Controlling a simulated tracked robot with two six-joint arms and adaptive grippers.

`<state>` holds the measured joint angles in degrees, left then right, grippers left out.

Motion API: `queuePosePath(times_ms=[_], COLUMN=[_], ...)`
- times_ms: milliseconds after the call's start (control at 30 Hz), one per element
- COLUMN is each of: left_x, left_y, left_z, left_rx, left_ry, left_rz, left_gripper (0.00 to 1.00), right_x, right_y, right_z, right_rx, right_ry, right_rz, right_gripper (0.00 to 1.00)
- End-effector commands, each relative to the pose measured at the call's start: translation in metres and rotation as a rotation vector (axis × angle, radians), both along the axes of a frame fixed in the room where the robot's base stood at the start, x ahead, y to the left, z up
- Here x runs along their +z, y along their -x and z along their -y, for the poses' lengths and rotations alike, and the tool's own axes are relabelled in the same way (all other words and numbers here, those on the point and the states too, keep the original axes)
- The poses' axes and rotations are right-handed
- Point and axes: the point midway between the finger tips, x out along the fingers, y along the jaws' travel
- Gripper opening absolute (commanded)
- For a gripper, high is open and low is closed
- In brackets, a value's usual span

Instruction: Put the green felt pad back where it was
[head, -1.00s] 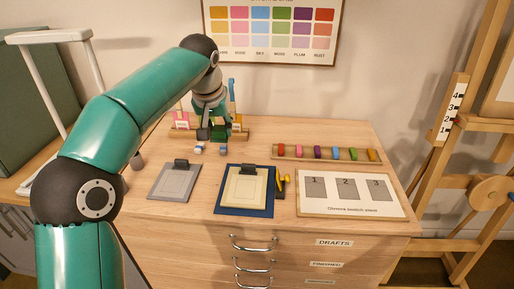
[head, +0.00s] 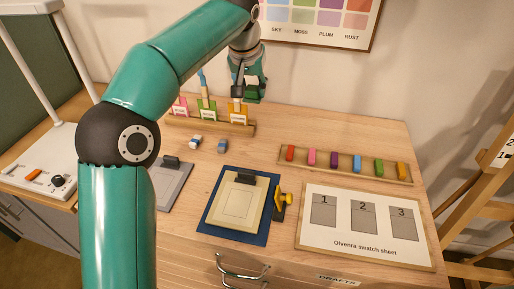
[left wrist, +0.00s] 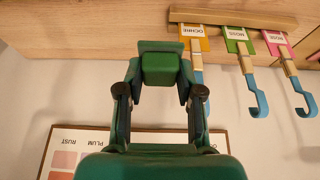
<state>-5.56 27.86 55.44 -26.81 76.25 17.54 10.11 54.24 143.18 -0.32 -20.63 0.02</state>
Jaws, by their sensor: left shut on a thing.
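My left gripper (head: 252,94) is up in the air above the back edge of the table, close to the wall. In the left wrist view, my left gripper (left wrist: 160,80) is shut on the green felt pad (left wrist: 160,68), a small, thick green piece between its fingertips. The pad is clear of the table. The labelled rack (head: 220,127) stands below it, with pink, green and yellow cards and blue-handled tools. The rack (left wrist: 232,18) also shows in the left wrist view. My right gripper is not in view.
Two small blue-and-white pieces (head: 196,142) lie before the rack. A rail (head: 345,165) of coloured blocks stands to the right. A grey board (head: 172,187), a blue mat (head: 232,238) and a swatch sheet (head: 340,238) lie in front.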

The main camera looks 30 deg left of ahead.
Motion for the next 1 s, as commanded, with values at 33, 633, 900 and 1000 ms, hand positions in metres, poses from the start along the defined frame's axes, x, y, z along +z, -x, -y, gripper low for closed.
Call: queuePosePath(times_ms=[33,633,900,1000], left_x=[-0.005,-0.139,-0.162,-0.175], left_y=[0.0,0.001,0.001,0.002], left_z=[0.0,-0.001,-0.002,-0.003], left_rx=[-0.001,0.002,0.004,0.004], left_ry=[0.0,0.0,0.0,0.0], left_rz=[-0.002,-0.005,-0.003,-0.005], left_gripper=[0.0,0.0,0.0,0.0], right_x=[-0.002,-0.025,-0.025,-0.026], right_y=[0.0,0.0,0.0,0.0], right_z=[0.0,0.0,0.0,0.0], right_rx=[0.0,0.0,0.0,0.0], right_ry=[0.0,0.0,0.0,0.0], right_rz=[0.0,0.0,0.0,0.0], right_gripper=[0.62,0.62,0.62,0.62])
